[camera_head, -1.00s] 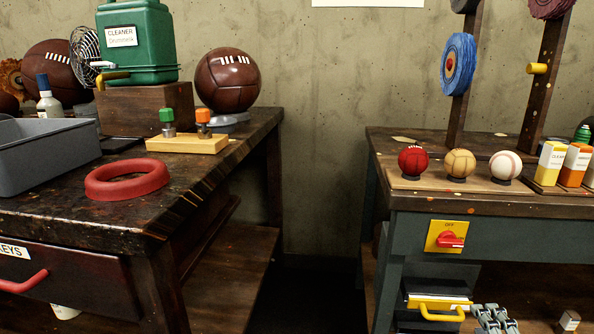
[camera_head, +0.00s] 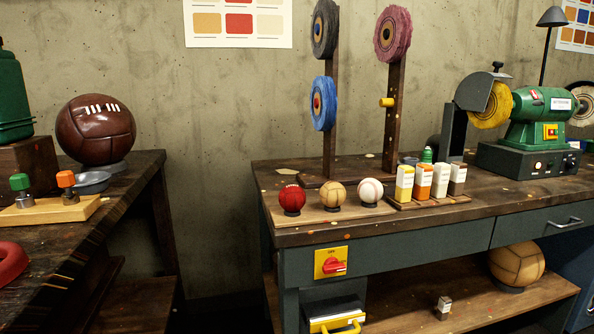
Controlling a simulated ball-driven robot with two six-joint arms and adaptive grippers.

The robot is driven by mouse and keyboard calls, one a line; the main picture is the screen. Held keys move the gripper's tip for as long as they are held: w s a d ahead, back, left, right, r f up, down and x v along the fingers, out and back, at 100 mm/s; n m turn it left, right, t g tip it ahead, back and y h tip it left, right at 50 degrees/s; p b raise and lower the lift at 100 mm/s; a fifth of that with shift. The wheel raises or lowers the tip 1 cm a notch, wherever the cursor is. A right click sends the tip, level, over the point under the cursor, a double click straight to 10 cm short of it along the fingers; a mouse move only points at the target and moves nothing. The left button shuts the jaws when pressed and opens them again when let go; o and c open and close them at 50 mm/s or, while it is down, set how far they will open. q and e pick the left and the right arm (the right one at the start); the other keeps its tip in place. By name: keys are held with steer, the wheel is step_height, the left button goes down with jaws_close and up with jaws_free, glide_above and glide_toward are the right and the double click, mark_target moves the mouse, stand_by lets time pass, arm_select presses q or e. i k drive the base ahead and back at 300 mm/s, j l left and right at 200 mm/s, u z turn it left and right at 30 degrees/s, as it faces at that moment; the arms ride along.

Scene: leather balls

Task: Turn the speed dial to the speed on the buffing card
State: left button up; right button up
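The green buffing machine (camera_head: 537,130) stands at the back right of the right bench, with a yellow buffing wheel (camera_head: 492,105) on its left end. Its dark base has a lit round light (camera_head: 537,166) and small dark knobs (camera_head: 571,145) at the right; I cannot tell which is the speed dial, and any markings are too small to read. I cannot make out a buffing card. Neither of my grippers is in view.
A red rotary switch (camera_head: 334,267) on a yellow plate sits on the right bench (camera_head: 400,232) front. Three small balls and several wax bars (camera_head: 440,181) stand on the bench top. A gap separates it from the left bench (camera_head: 140,175), which holds a brown ball (camera_head: 95,130).

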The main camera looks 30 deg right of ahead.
mark_target(570, 163)
steer(key=z, duration=2.15)
steer(key=i+l, duration=0.6)
steer(key=i+l+u, duration=0.15)
steer(key=i+l, duration=0.95)
steer(key=l, duration=0.15)
